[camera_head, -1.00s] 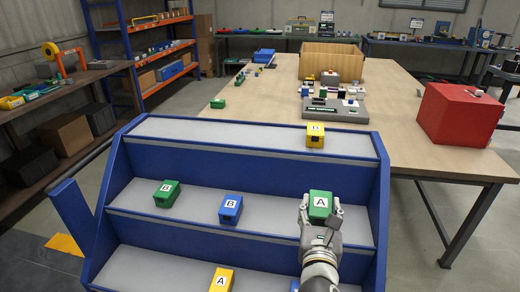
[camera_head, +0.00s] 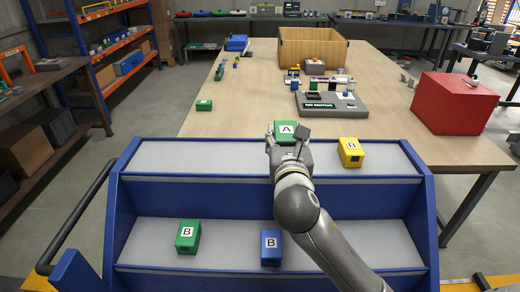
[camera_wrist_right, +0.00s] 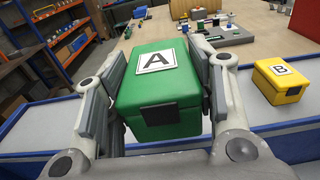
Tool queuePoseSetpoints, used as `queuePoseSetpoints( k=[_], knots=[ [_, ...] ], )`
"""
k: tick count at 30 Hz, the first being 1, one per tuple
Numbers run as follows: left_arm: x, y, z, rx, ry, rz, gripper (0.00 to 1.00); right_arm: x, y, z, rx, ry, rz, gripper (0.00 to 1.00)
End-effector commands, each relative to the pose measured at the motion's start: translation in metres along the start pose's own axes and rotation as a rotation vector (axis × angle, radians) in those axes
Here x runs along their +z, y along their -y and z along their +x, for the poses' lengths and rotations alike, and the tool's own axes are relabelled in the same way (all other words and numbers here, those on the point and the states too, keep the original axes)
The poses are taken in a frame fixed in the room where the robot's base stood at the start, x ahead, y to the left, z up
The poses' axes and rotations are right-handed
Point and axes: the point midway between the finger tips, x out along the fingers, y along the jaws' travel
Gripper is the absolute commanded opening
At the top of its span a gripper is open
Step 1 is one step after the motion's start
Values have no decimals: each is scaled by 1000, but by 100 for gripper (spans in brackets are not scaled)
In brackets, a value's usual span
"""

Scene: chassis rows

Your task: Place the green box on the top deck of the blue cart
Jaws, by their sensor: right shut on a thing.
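A green box labelled A (camera_head: 286,131) is held by my right gripper (camera_head: 287,140) over the top deck of the blue cart (camera_head: 212,157). In the right wrist view the green box (camera_wrist_right: 160,95) sits between both fingers, which touch its sides. I cannot tell whether its underside touches the deck. A yellow box labelled B (camera_head: 350,152) stands on the same deck, right of the gripper, and also shows in the right wrist view (camera_wrist_right: 281,81). A green B box (camera_head: 188,236) and a blue B box (camera_head: 270,247) stand on the shelf below. My left gripper is not in view.
The left part of the top deck is bare.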

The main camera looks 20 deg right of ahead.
Motion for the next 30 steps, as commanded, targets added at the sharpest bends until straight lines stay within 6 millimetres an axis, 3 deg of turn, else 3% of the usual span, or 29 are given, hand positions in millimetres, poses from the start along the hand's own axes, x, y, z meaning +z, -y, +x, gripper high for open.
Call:
queuePoseSetpoints(
  k=[5,9,15,23,30],
  knots=[
    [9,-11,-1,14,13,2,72,-16,-10,41,-3,-1,1,17],
    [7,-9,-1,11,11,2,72,-28,-19,70,-1,0,2,17],
    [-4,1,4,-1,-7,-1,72,-65,-26,99,0,-1,1,17],
    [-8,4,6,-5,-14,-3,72,-80,-30,115,0,3,2,17],
    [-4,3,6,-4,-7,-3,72,-112,-31,118,1,-1,2,17]
  ],
)
